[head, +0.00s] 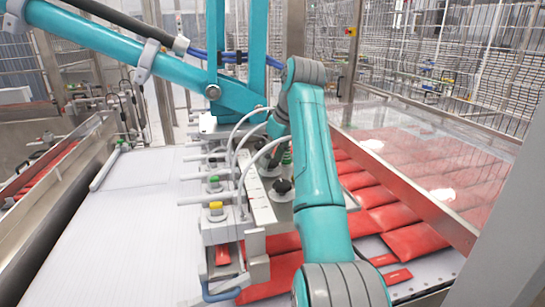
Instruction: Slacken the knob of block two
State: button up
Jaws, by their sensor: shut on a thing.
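The vacuum picker's metal bar (262,205) carries a row of blocks with coloured caps. The front cap is yellow (216,208), and a green cap (214,182) sits behind it. On the bar's right side are dark knob-like parts, one of them in front (282,186). My arm reaches up from the bottom and bends down over the bar's right side. My gripper (271,163) is small, dark and partly hidden below the wrist. It is shut on a knob-like part there; which block it belongs to I cannot tell.
Pale hoses (240,150) loop over the bar close to my wrist. The picker's teal arm (150,60) hangs above left. Red packs (385,215) lie at the right. A white ribbed conveyor (140,235) at the left is clear. Mesh fencing (430,50) stands behind.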

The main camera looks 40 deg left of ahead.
aim_at(273, 162)
jog(key=o, duration=1.1)
jog(key=shift+o, duration=0.2)
jog(key=shift+r, duration=0.1)
notch_tip(273, 162, up, 10)
dwell(0.3)
